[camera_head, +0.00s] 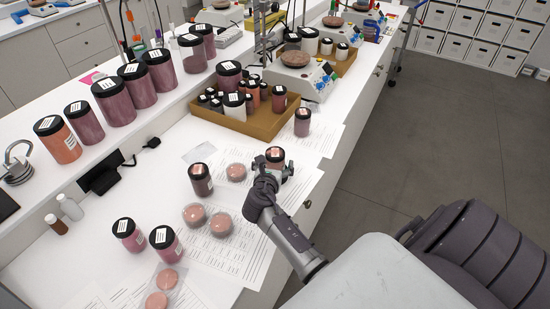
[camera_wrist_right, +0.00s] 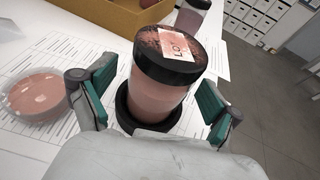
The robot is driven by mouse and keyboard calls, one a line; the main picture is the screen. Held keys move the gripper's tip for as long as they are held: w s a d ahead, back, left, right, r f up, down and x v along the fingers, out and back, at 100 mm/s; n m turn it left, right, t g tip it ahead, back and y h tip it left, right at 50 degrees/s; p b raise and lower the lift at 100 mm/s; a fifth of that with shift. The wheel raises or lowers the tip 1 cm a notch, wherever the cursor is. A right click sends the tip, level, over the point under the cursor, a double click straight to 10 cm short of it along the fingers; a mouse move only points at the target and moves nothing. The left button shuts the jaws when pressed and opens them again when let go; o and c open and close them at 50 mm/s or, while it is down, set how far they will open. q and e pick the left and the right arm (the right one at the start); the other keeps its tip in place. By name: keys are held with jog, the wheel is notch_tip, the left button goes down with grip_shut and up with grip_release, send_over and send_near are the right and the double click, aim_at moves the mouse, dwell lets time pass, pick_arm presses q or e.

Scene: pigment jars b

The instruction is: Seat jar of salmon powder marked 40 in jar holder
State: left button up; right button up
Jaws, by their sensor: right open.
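The jar of salmon powder (camera_wrist_right: 158,98) has a black lid with a pale label; its marking reads only partly. Its lower end is inside a black ring-shaped jar holder (camera_wrist_right: 122,112) on the paper sheets. I cannot tell whether its base is fully down. My right gripper (camera_wrist_right: 153,98) is open, with one teal-padded finger on each side of the jar and gaps visible beside it. In the head view the same jar (camera_head: 276,153) stands at the far end of my right gripper (camera_head: 274,168), which hides its lower part. My left gripper is not in view.
A clear dish of pink powder (camera_wrist_right: 35,95) lies left of the gripper. Another jar (camera_head: 302,122) stands beyond, near a cardboard tray (camera_head: 262,127) full of jars. A dark jar (camera_head: 200,180) stands to the left. Several jars line the raised shelf.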

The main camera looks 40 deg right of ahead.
jog(key=v, duration=1.1)
